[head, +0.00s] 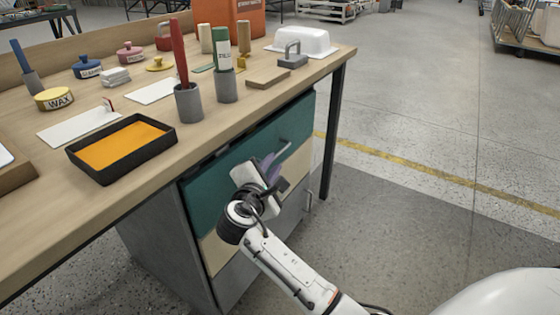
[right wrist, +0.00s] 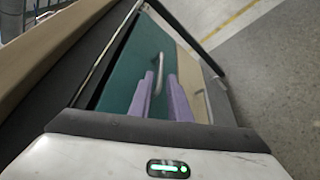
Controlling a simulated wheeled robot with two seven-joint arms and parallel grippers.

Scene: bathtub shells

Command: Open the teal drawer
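The teal drawer (head: 222,181) is the top one in the cabinet under the workbench, and its front looks closed. It also fills the middle of the right wrist view (right wrist: 128,68). Its bar handle (head: 277,160) is grey metal and shows in the right wrist view (right wrist: 158,72). My right gripper (head: 270,167) is in front of the drawer face, close to the handle. Its purple fingers (right wrist: 158,98) are apart, with the handle visible between and just beyond their tips. I cannot tell whether they touch it. My left gripper is not in view.
Below are a cream drawer (head: 215,250) and a grey drawer with its own handle (head: 309,200). The workbench top (head: 225,130) overhangs the drawer and carries a black tray (head: 165,143), cups (head: 188,104) and jars. A dark table leg (head: 332,135) stands to the right. The floor right of it is clear.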

